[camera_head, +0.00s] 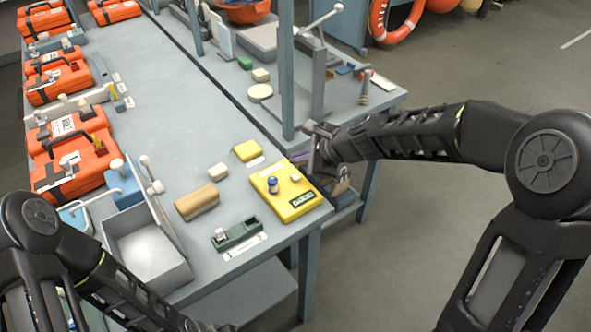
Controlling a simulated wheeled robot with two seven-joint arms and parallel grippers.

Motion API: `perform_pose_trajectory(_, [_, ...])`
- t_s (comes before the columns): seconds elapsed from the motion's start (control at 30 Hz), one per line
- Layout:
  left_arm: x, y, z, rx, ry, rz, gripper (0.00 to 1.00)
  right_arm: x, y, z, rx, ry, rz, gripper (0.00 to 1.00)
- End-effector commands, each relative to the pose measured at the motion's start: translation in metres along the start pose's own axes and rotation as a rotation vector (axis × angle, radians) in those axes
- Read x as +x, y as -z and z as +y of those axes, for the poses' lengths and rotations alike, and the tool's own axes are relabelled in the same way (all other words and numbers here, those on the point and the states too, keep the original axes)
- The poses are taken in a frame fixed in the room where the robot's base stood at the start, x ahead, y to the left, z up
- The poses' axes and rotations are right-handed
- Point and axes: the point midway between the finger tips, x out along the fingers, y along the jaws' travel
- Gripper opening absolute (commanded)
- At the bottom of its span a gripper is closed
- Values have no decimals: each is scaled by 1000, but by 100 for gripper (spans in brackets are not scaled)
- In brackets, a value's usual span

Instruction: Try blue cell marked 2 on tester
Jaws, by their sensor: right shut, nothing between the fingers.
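The yellow tester (287,205) lies near the front right corner of the bench, with a small dark display at its lower right edge. A small blue cell (272,185) stands upright on its left part; any number on it is too small to read. A pale round piece (295,178) sits to the right of the cell on the tester. My right gripper (322,165) is just beyond the tester's right side, shut and empty, apart from the blue cell. My left arm comes in at the lower left; its hand end (205,326) is cut off by the bottom edge.
A dark green holder (236,234) with a pale piece lies left of the tester. A tan block (197,202) and a yellow box (248,150) are behind. An open grey box (118,228) stands at left, near orange cases (70,160). A post (287,70) rises behind the tester.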

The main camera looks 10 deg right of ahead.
Motion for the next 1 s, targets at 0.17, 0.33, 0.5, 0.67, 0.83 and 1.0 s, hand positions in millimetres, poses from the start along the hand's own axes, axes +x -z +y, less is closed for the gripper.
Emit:
perform_pose_trajectory(0.17, [-19,0,8,0,0,0,44,-15,-10,-11,0,0,0,0])
perform_pose_trajectory(0.33, [-21,0,8,0,0,0,44,-16,-12,-12,0,0,0,0])
perform_pose_trajectory(0.5, [-20,0,8,0,0,0,44,-15,-11,-11,0,0,0,0])
perform_pose_trajectory(0.67, [-20,0,8,0,0,0,44,-15,-11,-11,0,0,0,0])
perform_pose_trajectory(0.83, [-20,0,8,0,0,0,44,-15,-11,-11,0,0,0,0])
perform_pose_trajectory(1.0, [-20,0,8,0,0,0,44,-15,-11,-11,0,0,0,0])
